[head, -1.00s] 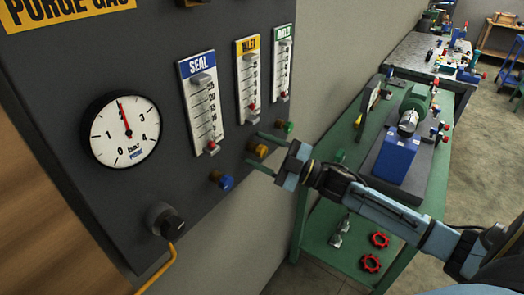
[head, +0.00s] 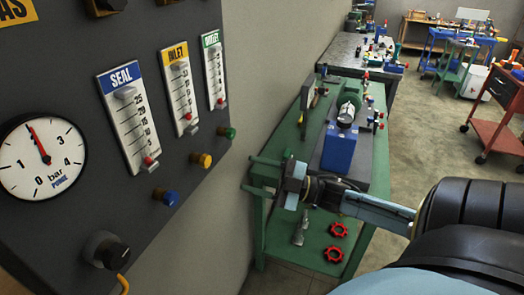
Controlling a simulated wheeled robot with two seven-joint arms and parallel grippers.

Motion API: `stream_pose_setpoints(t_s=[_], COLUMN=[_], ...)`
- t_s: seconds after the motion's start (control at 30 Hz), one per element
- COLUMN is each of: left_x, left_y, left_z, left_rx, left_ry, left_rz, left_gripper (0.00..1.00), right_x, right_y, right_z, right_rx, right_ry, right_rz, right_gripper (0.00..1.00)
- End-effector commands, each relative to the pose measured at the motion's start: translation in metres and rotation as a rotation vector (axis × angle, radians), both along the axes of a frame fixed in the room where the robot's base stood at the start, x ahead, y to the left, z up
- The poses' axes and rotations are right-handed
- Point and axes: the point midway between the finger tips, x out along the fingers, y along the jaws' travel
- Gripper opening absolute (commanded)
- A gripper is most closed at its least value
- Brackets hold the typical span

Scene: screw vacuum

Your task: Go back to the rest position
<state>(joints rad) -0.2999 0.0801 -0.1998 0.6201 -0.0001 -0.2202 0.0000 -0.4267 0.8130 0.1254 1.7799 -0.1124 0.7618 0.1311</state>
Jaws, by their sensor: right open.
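My right gripper (head: 266,174) is open and empty. Its two green fingers point left, toward the wall and the dark panel (head: 206,60), and it appears apart from the panel's knobs. My right arm (head: 375,209) reaches in from the right. The panel carries a blue knob (head: 166,196), a yellow knob (head: 201,160) and a green knob (head: 227,133) below the SEAL, INLET and OUTLET flow meters. A round bar gauge (head: 42,157) sits at the left. My left gripper is not in view.
A green workbench (head: 258,205) with a blue and green pump (head: 340,146) stands behind my right gripper. Two red handwheels (head: 333,254) lie on its lower shelf. A red cart (head: 496,130) and further benches stand at the back right. Grey floor between them is open.

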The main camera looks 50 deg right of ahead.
Motion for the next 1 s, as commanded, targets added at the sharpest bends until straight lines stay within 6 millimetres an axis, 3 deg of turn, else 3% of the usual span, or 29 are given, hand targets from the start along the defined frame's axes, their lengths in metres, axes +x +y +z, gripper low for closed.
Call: stream_pose_setpoints(t_s=[0.2,0.77,0.87,0.97,1.0], left_x=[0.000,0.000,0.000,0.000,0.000], left_y=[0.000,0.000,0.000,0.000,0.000], left_z=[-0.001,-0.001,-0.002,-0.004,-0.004], left_rx=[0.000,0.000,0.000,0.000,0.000], left_ry=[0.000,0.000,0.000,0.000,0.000], left_rz=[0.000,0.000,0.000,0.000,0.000], left_gripper=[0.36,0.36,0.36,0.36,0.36], right_x=[-0.010,-0.010,-0.007,-0.002,-0.001], right_y=[-0.008,-0.008,-0.015,-0.031,-0.040], right_z=[-0.003,-0.004,-0.017,-0.056,-0.078], right_rx=[-0.001,0.000,0.008,0.030,0.041], right_ry=[-0.001,0.001,0.030,0.113,0.164], right_rz=[0.000,-0.002,-0.037,-0.133,-0.188], right_gripper=[0.52,0.52,0.52,0.52,0.52])
